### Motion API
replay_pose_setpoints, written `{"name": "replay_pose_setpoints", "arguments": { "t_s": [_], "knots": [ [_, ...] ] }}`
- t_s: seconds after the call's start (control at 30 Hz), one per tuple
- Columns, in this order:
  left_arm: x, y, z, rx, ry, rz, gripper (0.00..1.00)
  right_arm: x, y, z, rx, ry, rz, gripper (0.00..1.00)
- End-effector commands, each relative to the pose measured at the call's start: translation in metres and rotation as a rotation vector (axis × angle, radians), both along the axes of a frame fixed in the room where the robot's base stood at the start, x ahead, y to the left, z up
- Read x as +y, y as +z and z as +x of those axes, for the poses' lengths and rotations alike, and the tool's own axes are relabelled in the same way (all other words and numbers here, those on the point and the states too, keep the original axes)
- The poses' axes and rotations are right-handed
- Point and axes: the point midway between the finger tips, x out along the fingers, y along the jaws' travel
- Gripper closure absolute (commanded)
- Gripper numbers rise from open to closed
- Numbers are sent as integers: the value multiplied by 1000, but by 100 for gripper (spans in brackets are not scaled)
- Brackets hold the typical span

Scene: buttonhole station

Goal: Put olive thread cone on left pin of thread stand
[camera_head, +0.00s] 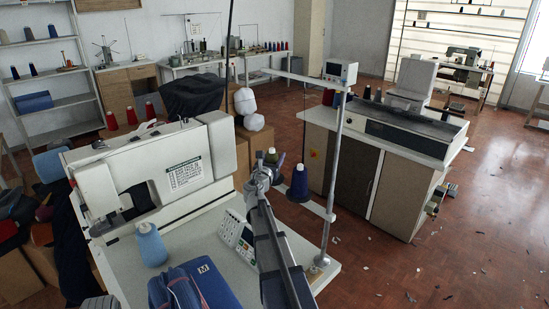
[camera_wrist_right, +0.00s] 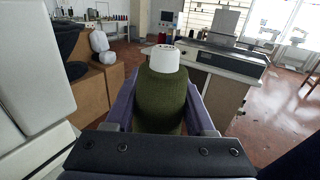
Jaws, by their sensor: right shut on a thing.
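The olive thread cone (camera_wrist_right: 161,103) is upright in the right wrist view, its white top showing, between the two fingers of my right gripper. In the head view the cone (camera_head: 271,157) is small and partly covered by my right gripper (camera_head: 266,168), which is shut on it. The thread stand (camera_head: 334,178) has a tall grey pole on the sewing table and an overhead arm. A dark blue cone (camera_head: 298,185) stands on its low carrier, right of the olive cone. The left pin is hidden from sight.
A white sewing machine (camera_head: 150,170) stands left on the table. A light blue cone (camera_head: 150,245), a folded blue cloth (camera_head: 200,286) and a control panel (camera_head: 237,236) are near my right arm. A cabinet (camera_head: 375,165) stands behind the stand.

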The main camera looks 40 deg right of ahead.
Motion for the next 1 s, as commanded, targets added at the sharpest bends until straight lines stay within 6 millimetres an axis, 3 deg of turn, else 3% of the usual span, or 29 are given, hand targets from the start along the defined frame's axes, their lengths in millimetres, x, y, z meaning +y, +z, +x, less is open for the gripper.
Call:
{"name": "replay_pose_setpoints", "arguments": {
  "t_s": [0.43,0.47,0.77,1.0],
  "knots": [
    [0,-7,0,0,0,0,50,0,-7,0,0,0,0,100],
    [0,-7,0,0,0,0,50,0,-7,0,0,0,0,43],
    [0,-6,0,0,0,0,50,4,-6,-3,0,1,0,10],
    [0,-7,0,0,0,0,50,27,-6,-20,0,1,0,10]
  ]
}}
